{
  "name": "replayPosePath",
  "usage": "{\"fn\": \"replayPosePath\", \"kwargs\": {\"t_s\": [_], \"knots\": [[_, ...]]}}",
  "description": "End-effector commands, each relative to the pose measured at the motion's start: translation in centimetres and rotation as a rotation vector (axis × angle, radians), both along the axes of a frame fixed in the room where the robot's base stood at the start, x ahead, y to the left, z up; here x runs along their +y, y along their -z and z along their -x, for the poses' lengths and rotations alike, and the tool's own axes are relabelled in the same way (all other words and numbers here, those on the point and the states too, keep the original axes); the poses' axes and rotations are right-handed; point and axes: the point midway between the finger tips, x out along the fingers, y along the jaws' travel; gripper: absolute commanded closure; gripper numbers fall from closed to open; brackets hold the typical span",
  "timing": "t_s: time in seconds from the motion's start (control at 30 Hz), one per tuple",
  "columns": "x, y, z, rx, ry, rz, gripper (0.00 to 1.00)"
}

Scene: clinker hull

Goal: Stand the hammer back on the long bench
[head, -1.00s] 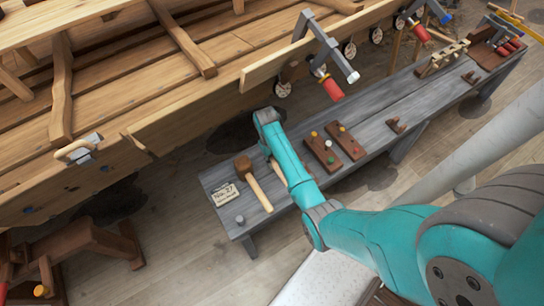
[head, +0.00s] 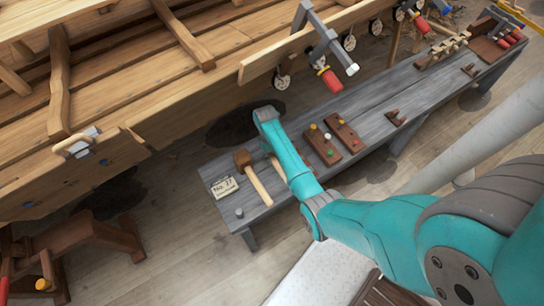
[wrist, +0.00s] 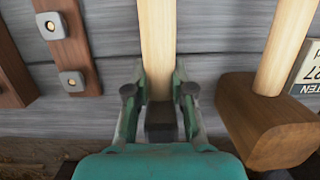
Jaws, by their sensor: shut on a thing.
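The hammer has a pale wooden handle (wrist: 157,40) and a small dark head (wrist: 161,122). My gripper (wrist: 158,95) is shut on it near the head, one finger on each side. In the head view only a sliver of its handle (head: 278,169) shows beside my teal arm, which hides the head and my gripper. The hammer is over the left end of the long grey bench (head: 370,125). Its handle points towards the bench's front edge. I cannot tell whether it touches the bench top.
A wooden mallet (head: 257,184) is close beside the hammer, also in the wrist view (wrist: 265,125). A "No. 27" card (head: 224,187) and a small grey cylinder (head: 239,212) are near the bench end. Two brown peg boards (head: 321,145) (head: 345,133) are on the other side. The hull (head: 150,100) rises behind.

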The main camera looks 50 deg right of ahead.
Motion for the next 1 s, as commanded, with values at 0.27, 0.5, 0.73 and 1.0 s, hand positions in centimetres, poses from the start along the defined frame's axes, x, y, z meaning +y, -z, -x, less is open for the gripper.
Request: {"fn": "replayPosePath", "kwargs": {"t_s": [0.27,0.5,0.73,1.0], "knots": [[0.0,0.4,-0.1,-0.001,0.0,0.0,1.0],[0.0,0.6,-0.1,-0.001,0.0,0.0,0.48],[0.0,0.7,0.0,0.001,0.0,0.0,0.48],[0.0,-1.1,-0.1,-0.002,0.0,0.001,0.48]]}}
